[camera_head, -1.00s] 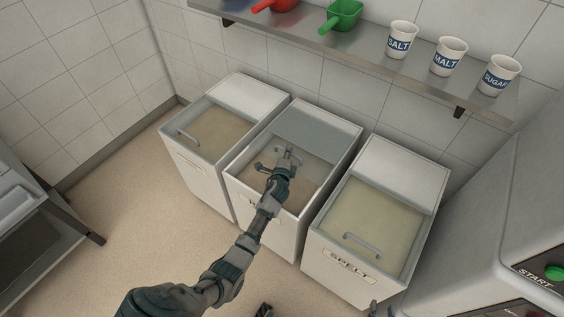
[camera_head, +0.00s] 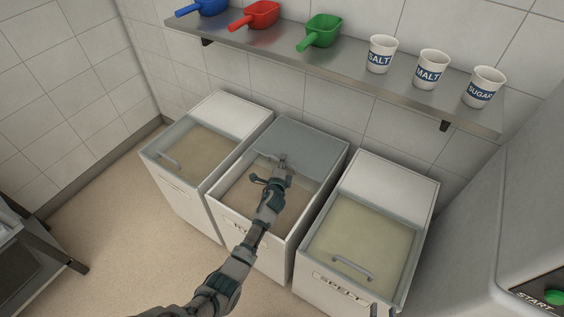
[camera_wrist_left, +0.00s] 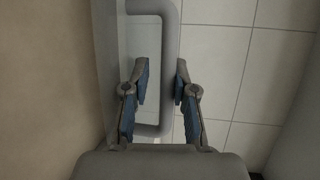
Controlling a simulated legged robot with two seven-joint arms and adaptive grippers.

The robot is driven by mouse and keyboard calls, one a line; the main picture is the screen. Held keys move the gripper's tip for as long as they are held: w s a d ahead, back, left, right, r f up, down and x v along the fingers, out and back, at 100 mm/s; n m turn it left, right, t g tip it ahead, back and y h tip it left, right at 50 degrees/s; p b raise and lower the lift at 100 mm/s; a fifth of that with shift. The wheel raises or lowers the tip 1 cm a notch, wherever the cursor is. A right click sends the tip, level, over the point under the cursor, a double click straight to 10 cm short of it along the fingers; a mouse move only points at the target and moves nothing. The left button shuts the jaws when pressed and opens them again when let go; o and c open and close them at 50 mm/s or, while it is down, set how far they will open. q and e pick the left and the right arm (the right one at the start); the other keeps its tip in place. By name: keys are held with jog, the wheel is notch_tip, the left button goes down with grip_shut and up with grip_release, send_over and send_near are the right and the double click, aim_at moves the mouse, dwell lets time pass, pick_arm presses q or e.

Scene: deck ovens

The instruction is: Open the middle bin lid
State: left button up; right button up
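The middle bin (camera_head: 265,237) has its front part uncovered, with brown contents (camera_head: 247,194) showing. Its grey, see-through lid (camera_head: 302,141) is back over the rear part of the bin; its exact tilt is unclear. My left gripper (camera_head: 282,165) is at the lid's front edge, over the opening. In the left wrist view, its two blue-padded fingers (camera_wrist_left: 160,85) are apart, with the grey handle (camera_wrist_left: 172,45) passing between them. Whether a pad touches the handle is unclear. Small dark tips at the bottom edge may be my right gripper (camera_head: 383,311).
The left bin (camera_head: 180,205) and the spelt bin (camera_head: 325,268) stand close on either side, lids closed. Above is a wall shelf (camera_head: 345,72) with blue, red and green scoops and salt, malt and sugar cups. A machine (camera_head: 500,220) stands at the right.

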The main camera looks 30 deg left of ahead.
pick_arm(q)
jog(key=shift+r, duration=0.1)
jog(key=shift+s, duration=0.2)
jog(key=v, duration=1.1)
jog(key=shift+s+d, duration=0.2)
jog(key=shift+s, duration=0.05)
